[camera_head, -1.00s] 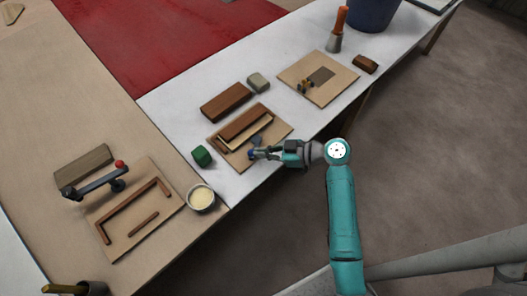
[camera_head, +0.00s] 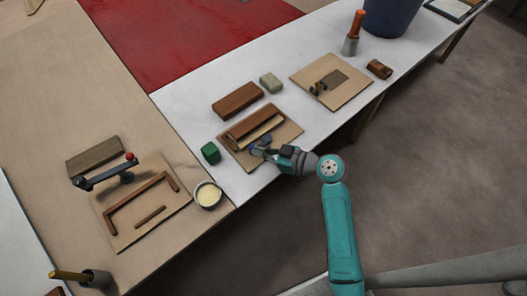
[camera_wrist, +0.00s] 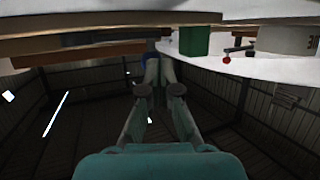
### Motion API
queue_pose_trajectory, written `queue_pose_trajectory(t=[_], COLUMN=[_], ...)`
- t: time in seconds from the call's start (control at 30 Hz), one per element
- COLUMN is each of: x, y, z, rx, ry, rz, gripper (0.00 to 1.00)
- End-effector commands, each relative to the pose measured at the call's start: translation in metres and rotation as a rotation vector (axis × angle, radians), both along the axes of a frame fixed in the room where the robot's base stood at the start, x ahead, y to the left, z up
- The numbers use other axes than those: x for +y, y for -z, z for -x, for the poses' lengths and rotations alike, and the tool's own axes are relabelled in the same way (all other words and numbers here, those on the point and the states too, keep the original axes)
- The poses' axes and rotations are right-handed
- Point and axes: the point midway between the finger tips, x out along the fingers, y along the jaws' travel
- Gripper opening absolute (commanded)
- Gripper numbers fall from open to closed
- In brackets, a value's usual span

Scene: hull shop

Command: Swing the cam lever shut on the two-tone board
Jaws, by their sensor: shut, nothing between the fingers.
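A brown-and-cream board (camera_head: 254,133), which looks like the two-tone board, lies on a light wooden base (camera_head: 291,131) at the front edge of the white bench. A small dark blue part, perhaps the cam lever, shows at the board's front side (camera_head: 262,142), mostly hidden by my gripper. My gripper (camera_head: 259,151) is shut and empty, low over the front of that base, close to the blue part. Whether they touch cannot be told. In the wrist view my fingertips (camera_wrist: 160,91) point at a bit of blue below the base's edge.
A red-knobbed lever (camera_head: 105,178) stands over another fixture at left.

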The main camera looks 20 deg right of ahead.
Motion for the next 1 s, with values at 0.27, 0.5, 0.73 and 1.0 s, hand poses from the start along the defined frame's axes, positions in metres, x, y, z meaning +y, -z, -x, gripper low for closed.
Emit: queue_pose_trajectory(t=[0.27,0.5,0.73,1.0], x=[0.001,0.001,-0.006,-0.036], y=[0.0,0.0,-0.004,-0.018], z=[-0.001,-0.001,0.008,0.04], rx=[0.0,0.0,0.0,0.0], ry=[-0.001,-0.001,0.0,0.004], rz=[0.0,0.0,-0.001,-0.001], gripper=[0.0,0.0,0.0,0.0])
